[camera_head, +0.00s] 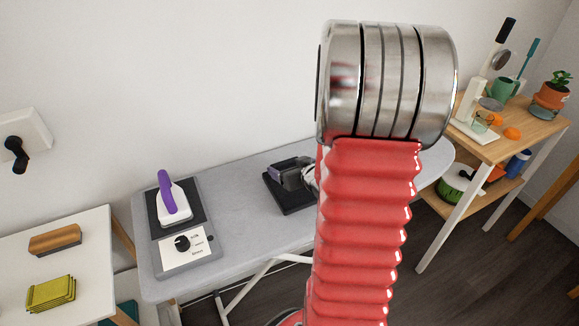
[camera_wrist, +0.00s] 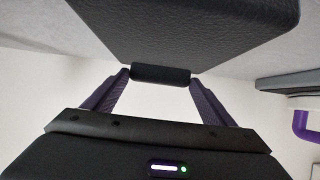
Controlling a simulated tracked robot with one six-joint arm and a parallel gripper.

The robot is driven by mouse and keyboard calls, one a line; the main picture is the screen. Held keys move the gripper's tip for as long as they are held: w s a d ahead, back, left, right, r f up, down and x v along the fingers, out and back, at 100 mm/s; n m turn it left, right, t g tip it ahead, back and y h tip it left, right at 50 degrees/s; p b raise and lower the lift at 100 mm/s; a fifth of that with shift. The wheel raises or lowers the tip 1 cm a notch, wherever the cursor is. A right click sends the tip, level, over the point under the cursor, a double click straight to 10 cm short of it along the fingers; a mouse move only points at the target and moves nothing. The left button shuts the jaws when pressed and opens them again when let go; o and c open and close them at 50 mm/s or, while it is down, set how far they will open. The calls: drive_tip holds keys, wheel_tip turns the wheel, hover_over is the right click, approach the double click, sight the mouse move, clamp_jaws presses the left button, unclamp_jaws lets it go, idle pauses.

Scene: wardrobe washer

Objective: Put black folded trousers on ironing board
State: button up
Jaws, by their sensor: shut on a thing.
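The black folded trousers (camera_head: 290,205) show as a flat dark slab at the middle of the grey ironing board (camera_head: 245,178). My gripper (camera_head: 278,174) is over them, partly hidden behind my red arm. In the wrist view, the trousers (camera_wrist: 190,30) fill the upper middle over the pale board. My gripper's fingers (camera_wrist: 160,74) are shut on a small black part at the trousers' near edge. The trousers look flat on or just above the board; I cannot tell if they touch it everywhere.
A purple-handled iron (camera_head: 172,202) stands on a grey pad at the board's left end. A white table (camera_head: 85,235) with a brush (camera_head: 55,240) and yellow cloths (camera_head: 50,293) is at left. A wooden shelf (camera_head: 500,145) with plants and utensils is at right.

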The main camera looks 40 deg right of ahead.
drive_tip(key=shift+f, duration=0.1)
drive_tip(key=o, duration=1.7)
drive_tip(key=shift+f, duration=0.1)
